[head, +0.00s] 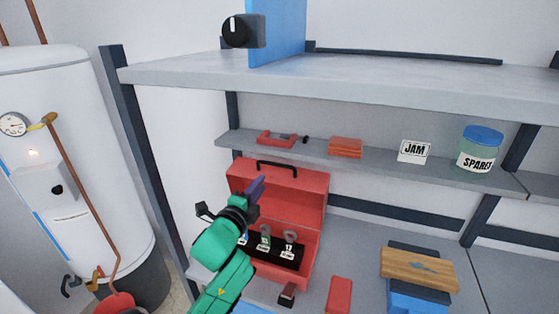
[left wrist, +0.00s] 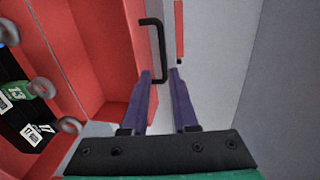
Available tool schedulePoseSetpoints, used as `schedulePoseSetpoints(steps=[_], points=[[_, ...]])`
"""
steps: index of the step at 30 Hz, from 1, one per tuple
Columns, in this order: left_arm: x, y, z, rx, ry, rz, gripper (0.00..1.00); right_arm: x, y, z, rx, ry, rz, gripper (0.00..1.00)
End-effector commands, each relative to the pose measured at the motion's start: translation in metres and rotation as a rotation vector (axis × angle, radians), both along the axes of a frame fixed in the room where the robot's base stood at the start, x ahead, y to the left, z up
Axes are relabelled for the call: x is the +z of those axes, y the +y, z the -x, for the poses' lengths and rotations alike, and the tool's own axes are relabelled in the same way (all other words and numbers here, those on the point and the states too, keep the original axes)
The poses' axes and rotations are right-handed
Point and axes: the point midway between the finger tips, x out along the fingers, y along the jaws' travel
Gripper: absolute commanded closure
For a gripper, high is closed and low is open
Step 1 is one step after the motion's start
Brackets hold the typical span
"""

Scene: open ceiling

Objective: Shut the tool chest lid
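The red tool chest (head: 307,262) stands on the bench with its lid (head: 300,193) raised at the back. A black handle (head: 277,164) sits on the lid's upper edge. Wrenches with number tags lie in the dark tray (head: 285,252). My left gripper (head: 258,187) is in front of the raised lid and hides part of it. In the left wrist view the gripper (left wrist: 160,73) has a gap between its purple fingers and holds nothing. The handle (left wrist: 162,50) and lid (left wrist: 98,50) show beyond the fingertips. I cannot tell whether a finger touches the lid. My right gripper is not in view.
A red block (head: 339,294) and a wooden board (head: 418,268) on blue pieces are to the right. A white tank (head: 65,170) stands left.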

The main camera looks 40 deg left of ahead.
Motion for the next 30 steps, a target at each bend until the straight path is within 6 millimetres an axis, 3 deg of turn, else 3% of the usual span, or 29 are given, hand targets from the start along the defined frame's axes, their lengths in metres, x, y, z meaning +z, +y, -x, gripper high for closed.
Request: schedulePoseSetpoints(steps=[8,11,15,19,25,26,27,30], points=[[0.003,0.024,-0.07,0.001,-0.001,0.006,0.73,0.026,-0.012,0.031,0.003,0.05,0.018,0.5],[0.001,0.032,-0.093,0.001,0.0,0.006,0.73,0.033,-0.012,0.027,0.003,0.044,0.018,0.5],[-0.003,0.04,-0.115,0.0,0.0,0.007,0.73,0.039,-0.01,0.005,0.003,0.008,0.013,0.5],[-0.005,0.042,-0.122,-0.001,0.002,0.006,0.73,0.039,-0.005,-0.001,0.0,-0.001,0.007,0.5],[-0.006,0.042,-0.122,-0.001,0.002,0.006,0.73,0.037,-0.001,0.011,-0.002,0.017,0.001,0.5],[-0.006,0.042,-0.122,-0.001,0.002,0.006,0.8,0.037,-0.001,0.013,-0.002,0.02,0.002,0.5],[-0.006,0.042,-0.122,-0.001,0.002,0.006,0.96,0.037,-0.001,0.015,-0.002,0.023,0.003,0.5],[-0.006,0.042,-0.122,-0.001,0.002,0.006,1.0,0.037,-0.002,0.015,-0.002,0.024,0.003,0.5]])
